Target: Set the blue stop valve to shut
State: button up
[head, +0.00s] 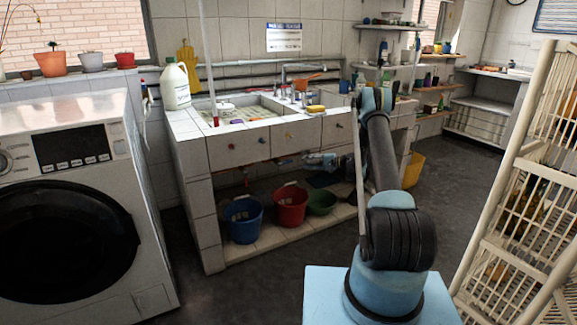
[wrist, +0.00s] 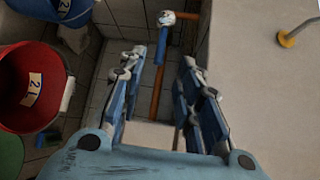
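The blue stop valve (wrist: 160,48) shows in the wrist view as a blue lever with a round silver hub (wrist: 166,18) at its top end. The lever lies roughly in line with a copper pipe (wrist: 155,95) running down the picture. My gripper (wrist: 163,57) is open, with one finger on each side of the lever. I see gaps on both sides and no clear contact; how far the fingertips are from it in depth I cannot tell. In the head view my gripper (head: 313,161) is under the sink front, and I cannot make out the valve there.
A red bucket (head: 291,206), blue bucket (head: 243,220) and green basin (head: 322,202) stand below. A white rack (head: 500,200) is at right.

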jog(key=x, duration=1.1)
jog(key=shift+a, duration=0.1)
grip_shut()
